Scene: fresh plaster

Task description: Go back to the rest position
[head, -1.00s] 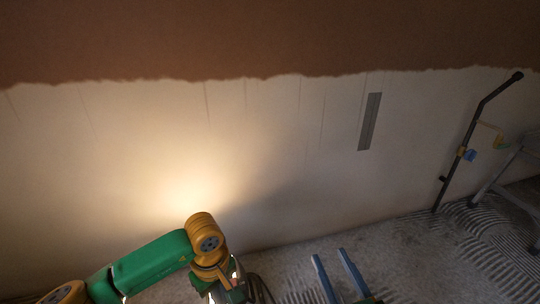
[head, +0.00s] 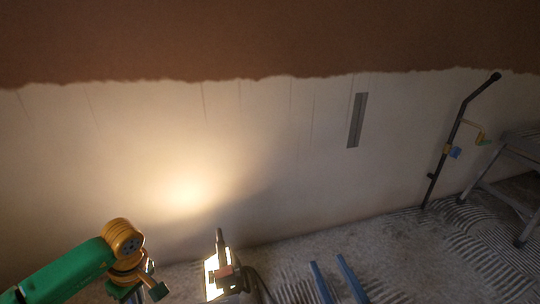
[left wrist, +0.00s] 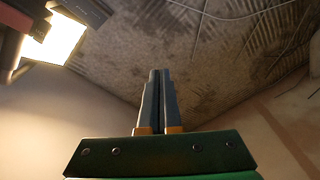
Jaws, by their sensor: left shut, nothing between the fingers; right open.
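My left arm comes in at the lower left of the head view, and its gripper (head: 157,290) hangs below the yellow wrist joint, partly cut off by the frame's bottom edge. In the left wrist view my left gripper (left wrist: 160,72) has its two grey fingers together with nothing between them. They point towards the ridged floor sheet. My right gripper (head: 327,259) shows as two blue fingers at the bottom of the head view, apart and empty above the floor; its base is out of frame.
A lit work lamp (head: 222,276) stands just right of my left gripper; it also shows in the left wrist view (left wrist: 55,40). A part-plastered wall (head: 270,150) runs behind, with a grey strip (head: 357,120). A dark pole (head: 450,145) leans there, beside a metal trestle (head: 485,190).

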